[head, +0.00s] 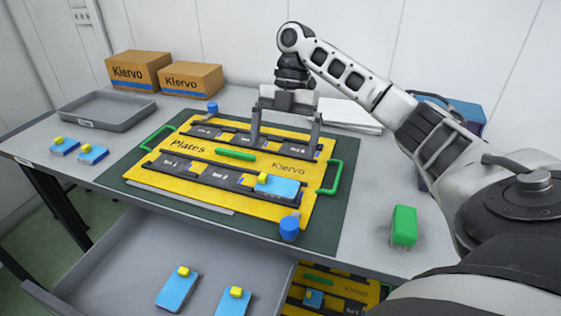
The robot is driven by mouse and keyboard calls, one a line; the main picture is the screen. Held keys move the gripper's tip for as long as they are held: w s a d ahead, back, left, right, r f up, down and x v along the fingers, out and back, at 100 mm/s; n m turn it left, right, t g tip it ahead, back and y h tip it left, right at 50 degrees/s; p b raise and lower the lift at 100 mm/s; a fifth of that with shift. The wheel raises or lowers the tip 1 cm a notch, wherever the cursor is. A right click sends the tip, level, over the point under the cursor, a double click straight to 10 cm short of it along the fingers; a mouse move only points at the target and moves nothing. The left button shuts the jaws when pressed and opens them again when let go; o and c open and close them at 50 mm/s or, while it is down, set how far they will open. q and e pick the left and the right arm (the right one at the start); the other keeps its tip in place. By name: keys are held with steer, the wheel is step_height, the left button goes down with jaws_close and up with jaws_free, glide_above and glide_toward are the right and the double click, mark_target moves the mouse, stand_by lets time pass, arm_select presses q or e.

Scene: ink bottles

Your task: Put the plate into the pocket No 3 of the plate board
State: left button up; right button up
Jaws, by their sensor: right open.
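The yellow plate board (165,178) lies on a dark green mat, with green handles and two rows of dark pockets. A blue plate (282,187) with a yellow knob lies at the right end of the front row, where pocket No 3 would be. The label there is hidden, and I cannot tell whether the plate is fully seated. My right gripper (285,140) points down above the right part of the board, behind this plate. Its fingers are wide apart, with nothing visible between them. My left gripper is not in view.
Blue plates lie on the table's left (92,153) and in the open drawer (105,283). A grey tray (107,117) and Klervo boxes (138,70) stand behind. A blue cylindrical piece (289,228) is at the board's front corner. A green block (403,226) stands right.

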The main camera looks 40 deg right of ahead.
steer(key=p+v, duration=0.1)
steer(key=v, duration=0.3)
steer(key=shift+d+r, duration=0.1)
steer(key=shift+r, duration=0.05)
stand_by(0.4)
